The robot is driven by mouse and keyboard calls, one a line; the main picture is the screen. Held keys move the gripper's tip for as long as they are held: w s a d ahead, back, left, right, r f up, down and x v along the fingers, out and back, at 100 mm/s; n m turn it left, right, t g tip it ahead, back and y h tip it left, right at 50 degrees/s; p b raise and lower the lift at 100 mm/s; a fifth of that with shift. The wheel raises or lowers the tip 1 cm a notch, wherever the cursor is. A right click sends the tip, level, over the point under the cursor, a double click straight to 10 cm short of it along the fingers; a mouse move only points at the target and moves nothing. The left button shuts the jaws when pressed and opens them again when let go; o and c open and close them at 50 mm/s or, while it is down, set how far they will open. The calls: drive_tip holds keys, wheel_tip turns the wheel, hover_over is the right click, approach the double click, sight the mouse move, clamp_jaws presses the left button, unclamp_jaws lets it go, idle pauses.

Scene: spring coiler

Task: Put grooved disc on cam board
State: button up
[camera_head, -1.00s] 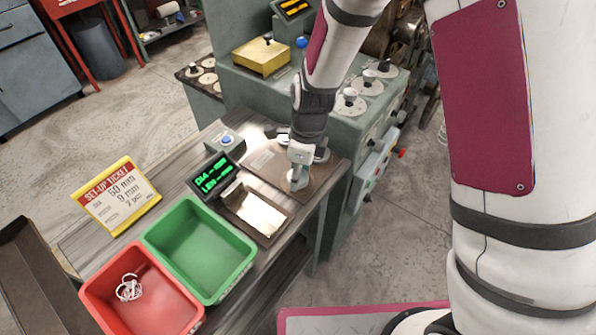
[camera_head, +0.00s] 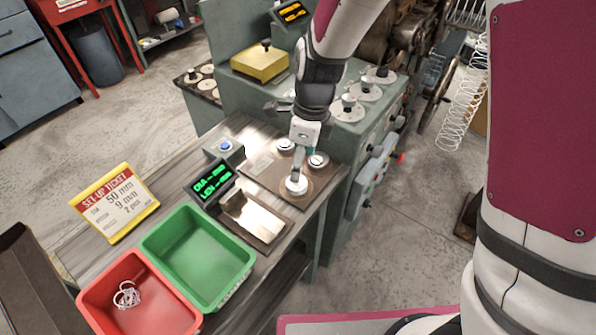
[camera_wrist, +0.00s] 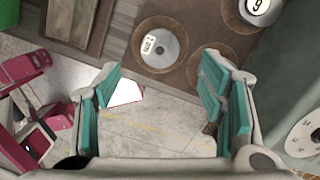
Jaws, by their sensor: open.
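The brown cam board (camera_head: 262,172) lies on the bench beside the green machine. A pale grooved disc (camera_head: 296,185) sits at its front, in a round brown recess. It also shows in the wrist view (camera_wrist: 160,45) with a small white label. Two more discs sit farther back on the board, one at the left (camera_head: 285,146) and one at the right (camera_head: 318,160). A disc marked 9 (camera_wrist: 258,8) shows in the wrist view. Beside the labelled disc is an empty recess (camera_wrist: 207,62). My gripper (camera_head: 299,172) is just above the front disc; its teal fingers (camera_wrist: 165,98) are apart with nothing between them.
A metal tray (camera_head: 250,215), a lit display (camera_head: 213,184) and a blue-button box (camera_head: 225,147) stand beside the board. The green bin (camera_head: 197,250) is empty; the red bin (camera_head: 150,310) holds coils. A set-up ticket (camera_head: 115,203) stands at left. The machine (camera_head: 345,150) is close on the right.

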drive_tip(key=s+d+r+n+t, duration=0.1)
drive_tip(key=s+d+r+n, duration=0.35)
drive_tip(key=r, duration=0.45)
drive_tip(key=s+d+r+n+t, duration=0.1)
drive_tip(key=s+d+r+n, duration=0.2)
drive_tip(key=d+r+n, duration=0.45)
drive_tip(key=s+d+r+n+t, duration=0.1)
drive_tip(key=s+d+r+n, duration=0.1)
drive_tip(key=s+r+n, duration=0.1)
drive_tip(key=s+d+r+n+t+h, duration=0.1)
drive_tip(key=s+d+r+n+t, duration=0.1)
drive_tip(key=s+n, duration=0.4)
drive_tip(key=shift+s+d+r, duration=0.55)
drive_tip(key=shift+s+r, duration=0.35)
drive_tip(key=shift+s, duration=0.05)
